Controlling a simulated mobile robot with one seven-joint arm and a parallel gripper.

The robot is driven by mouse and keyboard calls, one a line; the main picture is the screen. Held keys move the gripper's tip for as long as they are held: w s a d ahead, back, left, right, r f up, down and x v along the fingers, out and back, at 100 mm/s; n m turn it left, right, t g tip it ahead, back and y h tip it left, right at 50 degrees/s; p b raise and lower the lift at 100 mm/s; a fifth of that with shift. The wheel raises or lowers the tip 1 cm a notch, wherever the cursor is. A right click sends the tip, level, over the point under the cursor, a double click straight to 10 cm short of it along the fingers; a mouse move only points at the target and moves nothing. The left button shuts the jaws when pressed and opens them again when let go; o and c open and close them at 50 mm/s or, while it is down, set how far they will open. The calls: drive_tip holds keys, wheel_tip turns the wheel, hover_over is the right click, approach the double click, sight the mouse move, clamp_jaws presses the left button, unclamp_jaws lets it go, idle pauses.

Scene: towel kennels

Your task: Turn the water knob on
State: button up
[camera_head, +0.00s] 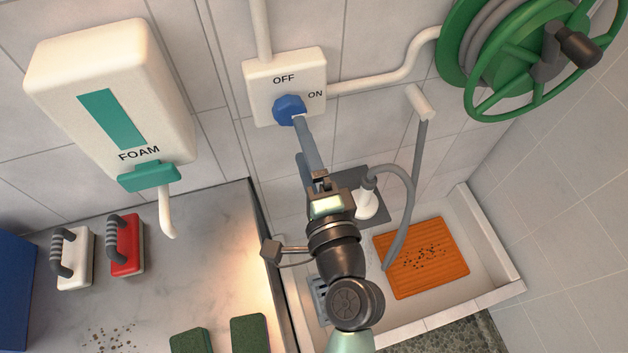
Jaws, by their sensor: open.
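The water knob (287,107) is a blue dial on a white wall plate (263,86). OFF is printed above the knob and ON to its upper right. Which label the knob points at I cannot tell. My gripper (300,137) reaches up from below in the camera_head view, its two grey-blue fingers apart. One fingertip overlaps the knob's lower right edge; whether it touches I cannot tell. The other finger ends lower, below the plate. The gripper is open, with nothing seen between its fingers.
A foam dispenser (120,85) hangs at left above a counter (190,265) with a white brush (75,262) and a red brush (126,246). At right are a green hose reel (470,90), a grey hose (405,215) and a basin with an orange mat (420,235).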

drive_tip(key=s+d+b, duration=0.1)
drive_tip(key=s+b, duration=0.1)
drive_tip(key=s, duration=0.4)
drive_tip(key=shift+d, duration=0.1)
drive_tip(key=w+a+r+n+t, duration=0.1)
drive_tip(key=w+r+n+t, duration=0.15)
drive_tip(key=r+n, duration=0.65)
drive_tip(key=w+a+r+n+t, duration=0.2)
drive_tip(key=w+r+n, duration=0.15)
drive_tip(key=r, duration=1.25)
drive_tip(key=s+r+n+t+h, duration=0.1)
drive_tip(key=s+r+t, duration=0.1)
drive_tip(key=r, duration=0.7)
drive_tip(key=s+r+n+t+h, duration=0.2)
drive_tip(key=s+r, duration=0.3)
drive_tip(key=r, duration=0.5)
drive_tip(key=shift+t, duration=0.65)
drive_tip(key=shift+n, duration=0.25)
